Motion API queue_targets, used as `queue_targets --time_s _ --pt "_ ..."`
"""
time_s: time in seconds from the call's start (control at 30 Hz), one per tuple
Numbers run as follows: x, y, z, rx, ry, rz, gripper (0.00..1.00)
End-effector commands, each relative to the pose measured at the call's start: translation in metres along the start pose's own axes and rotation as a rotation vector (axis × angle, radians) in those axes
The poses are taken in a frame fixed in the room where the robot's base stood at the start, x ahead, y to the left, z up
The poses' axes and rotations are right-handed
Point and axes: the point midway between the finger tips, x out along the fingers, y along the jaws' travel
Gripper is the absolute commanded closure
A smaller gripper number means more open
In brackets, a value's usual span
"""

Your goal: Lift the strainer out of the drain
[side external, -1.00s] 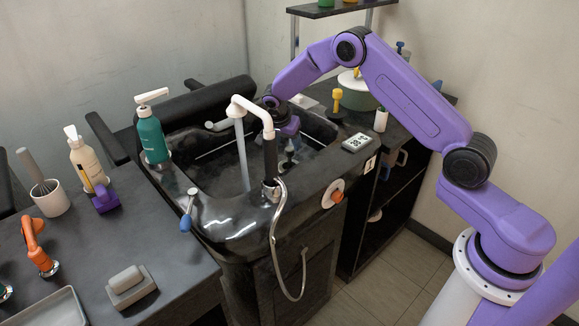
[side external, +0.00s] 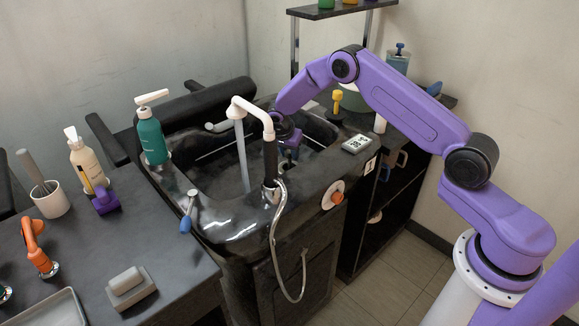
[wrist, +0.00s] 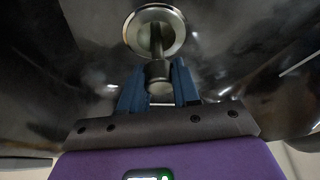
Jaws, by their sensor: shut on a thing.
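The strainer (wrist: 168,43) shows in the wrist view as a round metal disc with a post ending in a thick knob. My gripper (wrist: 158,88) has its two blue fingers shut on the knob, one on each side. The disc lies beyond the fingertips against the dark basin floor; I cannot tell whether it is seated in the drain or just clear of it. In the side view, my gripper (side external: 285,166) points down inside the black sink basin (side external: 215,165), behind the white faucet. The strainer is too small and hidden to make out there.
The white faucet (side external: 252,108) arches over the basin close to my gripper, with water running from it. A green pump bottle (side external: 151,140) stands on the left rim. A small digital display (side external: 357,144) and a yellow-handled item (side external: 337,101) sit on the right counter.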

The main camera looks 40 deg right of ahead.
Motion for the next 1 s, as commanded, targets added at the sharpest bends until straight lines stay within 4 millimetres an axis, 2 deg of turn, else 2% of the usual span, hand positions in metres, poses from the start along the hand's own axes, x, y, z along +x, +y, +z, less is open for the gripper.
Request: queue_targets --time_s 0.17,0.27,0.7,1.0 --pt "-0.003 0.000 -0.001 0.000 0.000 -0.001 1.00" --pt "-0.011 -0.001 -0.005 0.001 0.001 -0.002 1.00" --pt "-0.081 -0.001 -0.033 0.002 0.001 -0.003 1.00" --pt "-0.100 0.000 -0.041 0.000 0.000 0.000 1.00"
